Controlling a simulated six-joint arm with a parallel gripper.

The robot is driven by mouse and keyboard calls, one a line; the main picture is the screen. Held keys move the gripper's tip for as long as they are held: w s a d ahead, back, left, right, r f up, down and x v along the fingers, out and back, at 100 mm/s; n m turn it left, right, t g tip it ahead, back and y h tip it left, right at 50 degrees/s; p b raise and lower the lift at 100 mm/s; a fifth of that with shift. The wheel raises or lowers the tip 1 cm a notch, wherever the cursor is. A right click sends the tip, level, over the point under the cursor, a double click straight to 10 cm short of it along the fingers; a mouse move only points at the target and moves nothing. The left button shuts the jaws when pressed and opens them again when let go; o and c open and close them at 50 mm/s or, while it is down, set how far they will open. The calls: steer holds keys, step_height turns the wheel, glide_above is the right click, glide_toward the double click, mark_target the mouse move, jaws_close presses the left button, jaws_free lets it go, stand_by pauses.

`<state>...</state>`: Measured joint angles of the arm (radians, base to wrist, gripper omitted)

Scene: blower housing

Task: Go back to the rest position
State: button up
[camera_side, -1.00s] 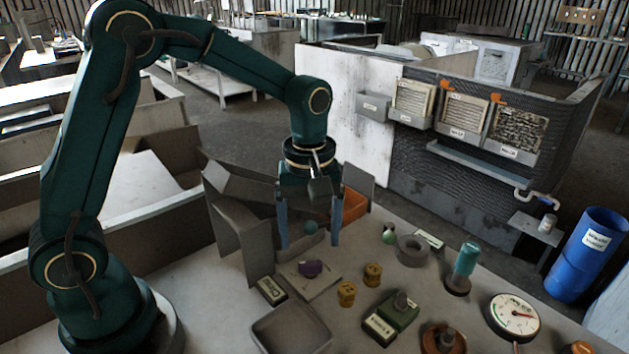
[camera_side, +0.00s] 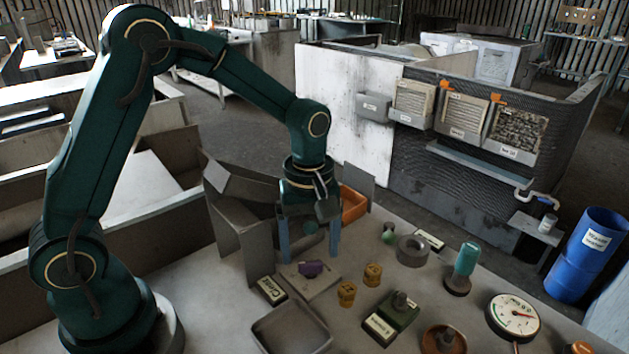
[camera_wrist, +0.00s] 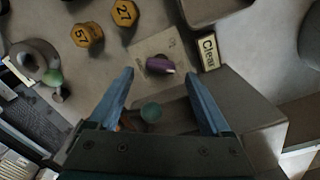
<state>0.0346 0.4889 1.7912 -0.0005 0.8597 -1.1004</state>
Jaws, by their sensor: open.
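My gripper (camera_side: 309,240) is open, with its two blue fingers pointing down over the table beside the grey housing (camera_side: 240,240). In the wrist view the fingers of my gripper (camera_wrist: 165,95) are spread apart. A purple piece (camera_side: 311,269) sits on a flat plate (camera_side: 322,285) just in front of my gripper.
A grey tray (camera_side: 291,332), a "Clear" block (camera_side: 270,290), yellow numbered pieces (camera_side: 346,294) and a green box with a knob (camera_side: 391,318) stand nearby. A grey ring (camera_side: 413,250), a teal-topped post (camera_side: 465,268) and a gauge (camera_side: 513,316) are to the right. An orange bin (camera_side: 354,205) stands behind.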

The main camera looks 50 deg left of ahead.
steer(key=shift+r, duration=1.45)
